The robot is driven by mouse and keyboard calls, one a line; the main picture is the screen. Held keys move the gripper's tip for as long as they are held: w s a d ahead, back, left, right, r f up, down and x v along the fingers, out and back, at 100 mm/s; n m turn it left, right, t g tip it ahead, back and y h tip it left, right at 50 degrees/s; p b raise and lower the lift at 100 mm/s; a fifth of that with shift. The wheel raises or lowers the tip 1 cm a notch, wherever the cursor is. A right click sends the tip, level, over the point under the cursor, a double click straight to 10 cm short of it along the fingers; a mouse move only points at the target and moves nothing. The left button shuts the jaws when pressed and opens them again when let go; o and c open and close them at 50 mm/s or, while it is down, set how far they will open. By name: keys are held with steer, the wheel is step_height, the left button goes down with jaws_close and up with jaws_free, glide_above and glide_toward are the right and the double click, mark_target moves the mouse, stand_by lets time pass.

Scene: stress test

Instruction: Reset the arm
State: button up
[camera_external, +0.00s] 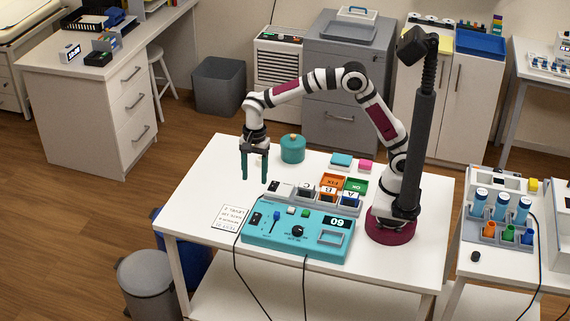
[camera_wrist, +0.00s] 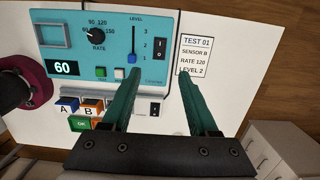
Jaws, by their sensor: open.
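My gripper (camera_external: 254,178) has two teal fingers pointing down, open and empty, above the left part of the white table (camera_external: 205,185). In the wrist view the open fingers (camera_wrist: 162,76) reach towards the edge of a teal control panel (camera_wrist: 105,75). The panel (camera_external: 275,243) lies at the front of the table. Its display (camera_wrist: 62,68) reads 60. The panel has a black rate knob (camera_wrist: 96,37), a blue level slider (camera_wrist: 134,60) near 1, and a black rocker switch (camera_wrist: 160,48). Nothing is between the fingers.
A printed card (camera_wrist: 194,56) reads TEST 01, SENSOR B, RATE 120, LEVEL 2. Lettered blocks (camera_wrist: 67,106) stand behind the panel, with orange FIX (camera_external: 329,183) and green OK (camera_external: 355,187) areas. A teal lidded jar (camera_external: 292,150) stands right of my gripper. The table's left rear is clear.

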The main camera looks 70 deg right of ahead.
steer(key=shift+r, duration=0.6)
steer(key=s+d+r+n, duration=0.4)
steer(key=s+d+n, duration=0.1)
steer(key=s, duration=0.6)
steer(key=s+d+f+n, duration=0.1)
steer(key=s+d+n, duration=0.1)
steer(key=s, duration=0.6)
steer(key=s+d+f+n, duration=0.1)
steer(key=s+d+n, duration=0.1)
steer(key=s+n, duration=0.3)
steer(key=s, duration=0.4)
steer(key=shift+s+f+y, duration=0.25)
steer(key=shift+f+y, duration=0.05)
steer(key=shift+f, duration=0.1)
